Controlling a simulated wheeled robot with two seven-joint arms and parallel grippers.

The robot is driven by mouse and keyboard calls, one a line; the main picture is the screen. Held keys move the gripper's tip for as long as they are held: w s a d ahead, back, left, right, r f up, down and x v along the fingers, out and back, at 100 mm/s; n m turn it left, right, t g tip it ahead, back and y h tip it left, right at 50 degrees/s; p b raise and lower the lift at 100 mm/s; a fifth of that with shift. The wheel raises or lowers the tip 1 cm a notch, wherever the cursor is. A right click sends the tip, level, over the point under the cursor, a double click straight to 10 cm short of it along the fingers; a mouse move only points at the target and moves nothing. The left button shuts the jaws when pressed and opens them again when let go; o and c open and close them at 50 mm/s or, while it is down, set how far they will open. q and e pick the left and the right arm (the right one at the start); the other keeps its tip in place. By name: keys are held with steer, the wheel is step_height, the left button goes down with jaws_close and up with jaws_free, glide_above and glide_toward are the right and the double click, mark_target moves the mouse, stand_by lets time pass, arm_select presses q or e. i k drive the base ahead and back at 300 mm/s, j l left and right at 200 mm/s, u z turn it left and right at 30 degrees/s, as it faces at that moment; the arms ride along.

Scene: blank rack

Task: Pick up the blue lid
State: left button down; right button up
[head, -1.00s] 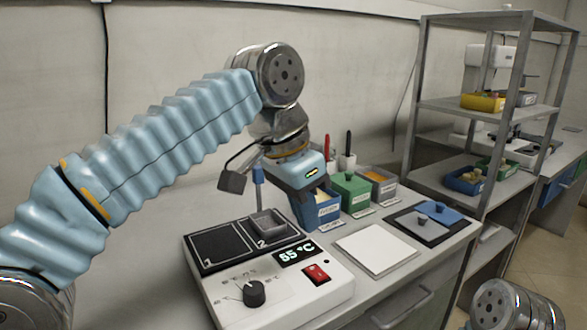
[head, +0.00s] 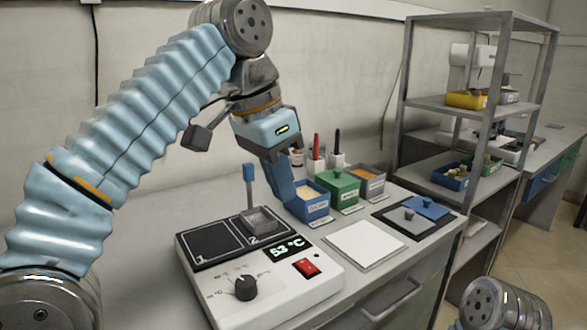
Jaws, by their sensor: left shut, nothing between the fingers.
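The blue lid (head: 428,207) lies on a dark mat (head: 388,214) at the right of the bench, beside a grey lid (head: 407,221) with a small knob. An open blue box (head: 312,207) with pale contents stands near the middle of the bench. My left gripper (head: 286,200) points down, shut and empty, just left of the blue box and well left of the blue lid. Whether its fingers touch the box is unclear. My right gripper is out of view; only part of that arm shows at the lower right.
A hot plate (head: 325,284) with a dial, red switch and metal pan (head: 259,220) stands in front. A green box (head: 342,190) and a grey box (head: 372,184) stand behind a white pad (head: 365,245). A metal shelf rack (head: 407,100) stands at the right.

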mark_target(424, 207)
steer(key=k, duration=0.95)
